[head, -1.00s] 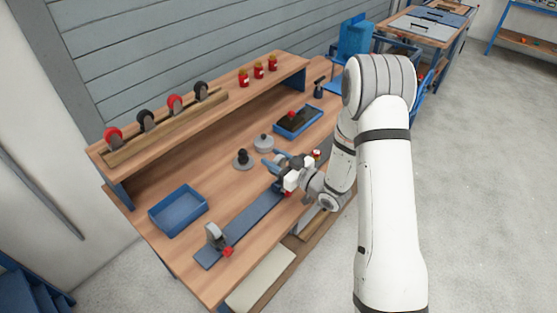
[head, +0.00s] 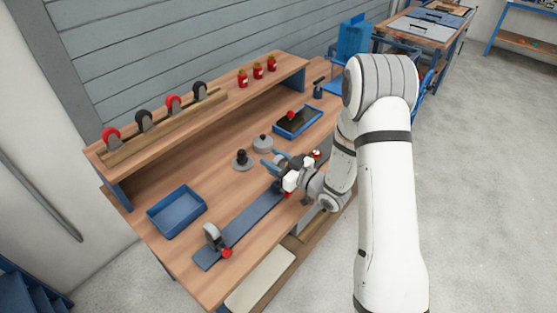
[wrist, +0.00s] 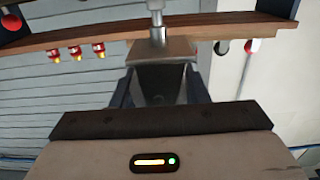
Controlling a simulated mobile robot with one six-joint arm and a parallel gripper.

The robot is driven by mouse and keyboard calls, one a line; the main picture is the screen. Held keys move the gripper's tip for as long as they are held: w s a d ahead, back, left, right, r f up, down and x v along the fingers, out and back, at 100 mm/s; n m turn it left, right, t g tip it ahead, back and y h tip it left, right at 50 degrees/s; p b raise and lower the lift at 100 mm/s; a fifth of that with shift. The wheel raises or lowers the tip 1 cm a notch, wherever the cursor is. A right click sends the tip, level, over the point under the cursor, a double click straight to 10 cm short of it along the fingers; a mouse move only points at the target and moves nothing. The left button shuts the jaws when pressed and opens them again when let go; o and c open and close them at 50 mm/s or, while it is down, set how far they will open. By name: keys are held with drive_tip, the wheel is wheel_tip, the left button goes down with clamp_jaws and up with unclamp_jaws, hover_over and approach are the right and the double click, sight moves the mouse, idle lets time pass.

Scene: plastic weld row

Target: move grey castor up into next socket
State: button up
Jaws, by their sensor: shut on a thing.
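My gripper (head: 272,166) is above the bench near the far part of the blue strip. In the wrist view its dark jaws (wrist: 160,85) are shut on a grey piece (wrist: 165,50) with a flat plate and a bright metal stem, which looks like the grey castor. In the head view the held piece is hard to make out behind my gripper. The long blue strip (head: 243,222) lies along the bench front. A grey upright piece (head: 212,236) with a red knob (head: 226,253) stands at its near end. I cannot make out sockets.
A raised shelf carries a wooden rack (head: 165,130) of red and black wheels and several red jars (head: 258,70). A blue tray (head: 177,211) stands at left. Two grey round pieces (head: 242,160) (head: 263,143) and a blue tray with a dark pad (head: 298,121) lie behind my gripper.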

drive_tip(key=shift+f+b, duration=1)
drive_tip(key=shift+b, duration=0.05)
drive_tip(key=shift+b, duration=0.35)
drive_tip(key=shift+f, duration=0.2)
idle(0.3)
drive_tip(key=shift+f+b, duration=0.35)
drive_tip(key=shift+b, duration=0.3)
drive_tip(key=shift+f+b, duration=0.4)
drive_tip(key=shift+b, duration=0.5)
idle(0.6)
